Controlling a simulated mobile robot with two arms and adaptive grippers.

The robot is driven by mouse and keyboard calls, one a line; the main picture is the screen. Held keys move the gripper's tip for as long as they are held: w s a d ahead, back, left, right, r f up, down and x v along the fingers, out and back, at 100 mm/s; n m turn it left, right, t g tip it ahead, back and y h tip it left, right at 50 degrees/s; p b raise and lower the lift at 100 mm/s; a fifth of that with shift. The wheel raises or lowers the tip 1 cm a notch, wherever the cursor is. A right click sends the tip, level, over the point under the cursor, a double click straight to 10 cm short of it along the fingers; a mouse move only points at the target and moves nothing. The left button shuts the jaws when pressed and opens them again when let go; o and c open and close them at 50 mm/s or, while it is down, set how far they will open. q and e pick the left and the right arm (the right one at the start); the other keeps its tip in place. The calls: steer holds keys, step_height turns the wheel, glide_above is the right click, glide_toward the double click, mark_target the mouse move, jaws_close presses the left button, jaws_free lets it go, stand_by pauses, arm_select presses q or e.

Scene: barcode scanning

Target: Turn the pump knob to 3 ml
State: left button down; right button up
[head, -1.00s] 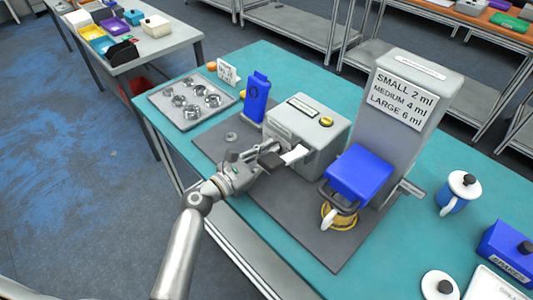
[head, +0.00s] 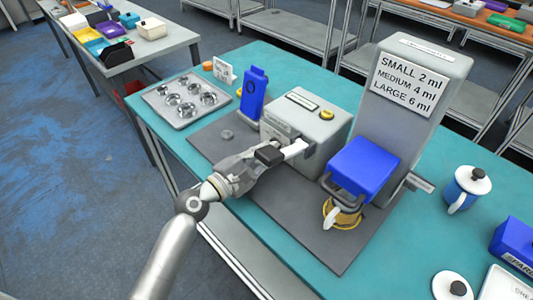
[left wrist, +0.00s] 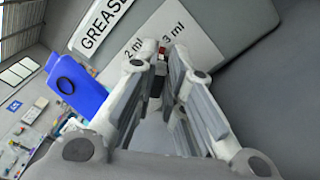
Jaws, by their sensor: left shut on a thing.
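The pump is a grey box (head: 318,135) with a yellow button on top; it stands on a dark mat in the middle of the bench. In the left wrist view its front bears a GREASE label (left wrist: 103,22) and a pale dial plate (left wrist: 200,42) reading 2 ml and 3 ml. My left gripper (head: 292,150) is at the pump's front face. In the left wrist view its fingers (left wrist: 160,80) are shut on the knob, mostly hidden between them. A small red mark (left wrist: 162,50) shows at the fingertips, between the two readings. My right gripper is out of view.
A blue holder (head: 254,95) stands left of the pump. A tall grey unit (head: 400,130) with a size sign and a blue block (head: 363,166) stands on the right. A grey tray (head: 160,112) of metal parts lies at the far left. A lidded mug (head: 462,190) stands right.

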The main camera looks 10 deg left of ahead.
arm_select(q)
steer(key=shift+m, duration=0.5)
steer(key=c, duration=1.5)
jaws_free()
steer(key=v, duration=1.2)
steer(key=shift+f, duration=0.1)
